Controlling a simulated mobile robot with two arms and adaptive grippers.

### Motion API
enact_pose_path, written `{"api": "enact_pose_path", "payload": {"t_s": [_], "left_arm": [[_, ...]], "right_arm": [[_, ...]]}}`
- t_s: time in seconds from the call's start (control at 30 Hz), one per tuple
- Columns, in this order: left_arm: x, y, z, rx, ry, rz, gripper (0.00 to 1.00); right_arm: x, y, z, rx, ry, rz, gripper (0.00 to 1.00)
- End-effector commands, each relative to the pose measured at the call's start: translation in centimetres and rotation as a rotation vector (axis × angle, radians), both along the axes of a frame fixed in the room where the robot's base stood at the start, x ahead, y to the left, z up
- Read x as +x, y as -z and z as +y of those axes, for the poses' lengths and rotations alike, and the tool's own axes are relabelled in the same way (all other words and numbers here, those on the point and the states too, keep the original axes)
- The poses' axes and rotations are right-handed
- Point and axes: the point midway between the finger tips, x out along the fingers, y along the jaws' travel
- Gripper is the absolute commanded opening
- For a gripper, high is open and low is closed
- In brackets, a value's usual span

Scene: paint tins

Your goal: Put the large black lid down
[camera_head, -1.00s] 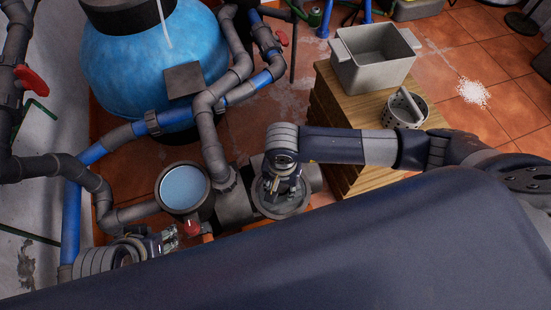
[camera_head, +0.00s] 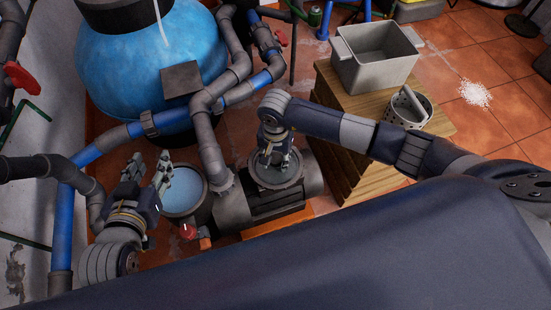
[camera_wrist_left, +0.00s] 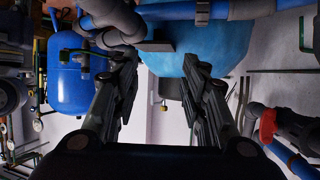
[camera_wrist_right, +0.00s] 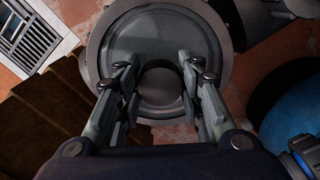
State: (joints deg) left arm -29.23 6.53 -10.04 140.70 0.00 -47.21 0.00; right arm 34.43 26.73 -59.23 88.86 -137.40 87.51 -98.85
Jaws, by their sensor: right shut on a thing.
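The large black lid (camera_head: 291,177), a dark round disc with a central knob, hangs from my right gripper (camera_head: 275,158) over the pump's motor body. In the right wrist view the lid (camera_wrist_right: 150,38) faces the camera, with the fingers of my right gripper (camera_wrist_right: 161,78) closed around its knob. Whether its underside touches the motor is hidden. My left gripper (camera_head: 150,167) is open and empty beside the round pump pot (camera_head: 184,190), left of the lid. Its spread fingers show in the left wrist view (camera_wrist_left: 160,75).
The pump motor (camera_head: 270,206) lies below the lid, with grey pipes (camera_head: 210,150) to its left. A wooden stand (camera_head: 365,180) at right bears a grey bin (camera_head: 375,62) and a strainer basket (camera_head: 405,112). A blue tank (camera_head: 140,70) stands behind.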

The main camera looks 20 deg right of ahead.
Motion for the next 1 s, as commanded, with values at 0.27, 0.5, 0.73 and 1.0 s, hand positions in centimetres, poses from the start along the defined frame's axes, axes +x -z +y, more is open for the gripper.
{"api": "enact_pose_path", "payload": {"t_s": [0.27,0.5,0.73,1.0], "left_arm": [[0.1,-0.1,-0.1,-0.001,0.0,-0.007,0.4],[0.4,-0.7,-0.2,-0.009,0.002,-0.038,0.4],[0.6,-1.1,-0.3,-0.016,0.004,-0.061,0.4],[0.6,-1.0,-0.4,-0.015,0.004,-0.059,0.4]], "right_arm": [[0.0,0.0,0.0,0.0,0.0,-0.001,0.06],[0.0,0.2,0.0,0.0,0.0,-0.001,0.06],[0.0,0.3,0.0,-0.001,0.0,-0.001,0.53],[0.0,0.3,0.0,0.0,0.0,0.0,0.55]]}}
